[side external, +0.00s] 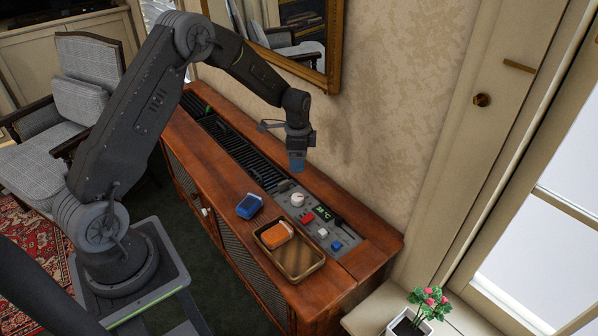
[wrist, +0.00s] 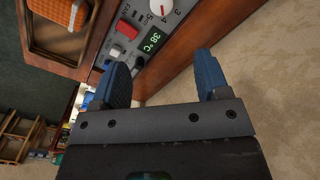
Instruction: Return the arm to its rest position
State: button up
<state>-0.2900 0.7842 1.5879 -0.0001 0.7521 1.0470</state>
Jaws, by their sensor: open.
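My gripper (side external: 297,164) hangs above the back of the wooden cabinet, over the dark grille near the control panel. Its blue fingertips point down. In the wrist view my gripper (wrist: 160,78) shows two blue fingers spread apart with nothing between them. My arm reaches from its base at the left, bent high at the elbow, out over the cabinet.
The cabinet (side external: 335,285) carries a grey control panel (side external: 345,242) with knobs and a display. A wooden tray (side external: 300,262) holds an orange object (side external: 277,235); a blue object (side external: 249,206) lies beside it. A framed mirror (side external: 334,75) hangs close behind. A potted plant (side external: 408,325) stands front right.

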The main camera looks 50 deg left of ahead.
jog(key=s+d+r+n+t, duration=0.15)
jog(key=s+d+r, duration=0.3)
jog(key=r, duration=0.55)
jog(key=s+d+r+n+t, duration=0.15)
jog(key=s+d+r, duration=0.3)
jog(key=r, duration=0.55)
jog(key=s+d+r+n+t, duration=0.1)
jog(key=s+d+r+n, duration=0.1)
jog(key=s, duration=0.7)
jog(key=s+d+r+n+t, duration=0.1)
jog(key=s+d+r+n, duration=0.1)
jog(key=s, duration=0.8)
jog(key=shift+d+r+n, duration=0.4)
jog(key=shift+d+n, duration=0.25)
jog(key=shift+n, duration=0.15)
